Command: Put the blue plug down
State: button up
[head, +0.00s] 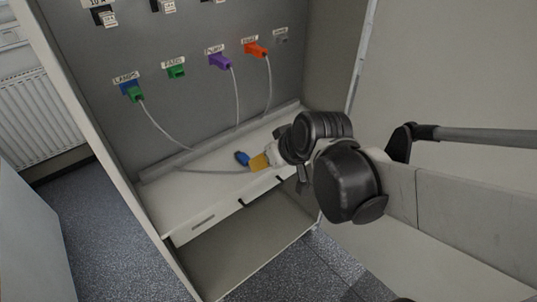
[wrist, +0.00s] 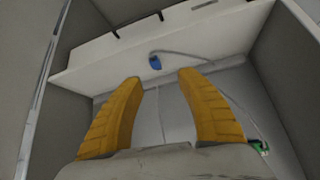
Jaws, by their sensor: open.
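The blue plug (head: 241,157) lies on the white shelf (head: 185,208) of the cabinet, with a grey cable running left from it. In the wrist view the blue plug (wrist: 155,62) shows beyond the yellow fingertips, roughly centred between them, with its cable curving off to the right. My gripper (head: 257,162) is open, just right of the plug in the head view. In the wrist view my gripper (wrist: 160,77) has its fingers spread with nothing between them. The plug looks clear of the fingers, though the exact gap is hard to tell.
On the panel above, a green plug (head: 134,93) sits at a blue socket, beside a green socket (head: 176,71), a purple plug (head: 220,61) and an orange plug (head: 256,50). Grey cables hang from several plugs to the shelf. The shelf's left part is mostly clear.

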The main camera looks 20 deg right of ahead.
jog(key=s+r+m+h, duration=0.1)
jog(key=s+r, duration=0.1)
jog(key=s, duration=0.8)
jog(key=shift+d+m+g, duration=0.25)
jog(key=shift+m+g, duration=0.05)
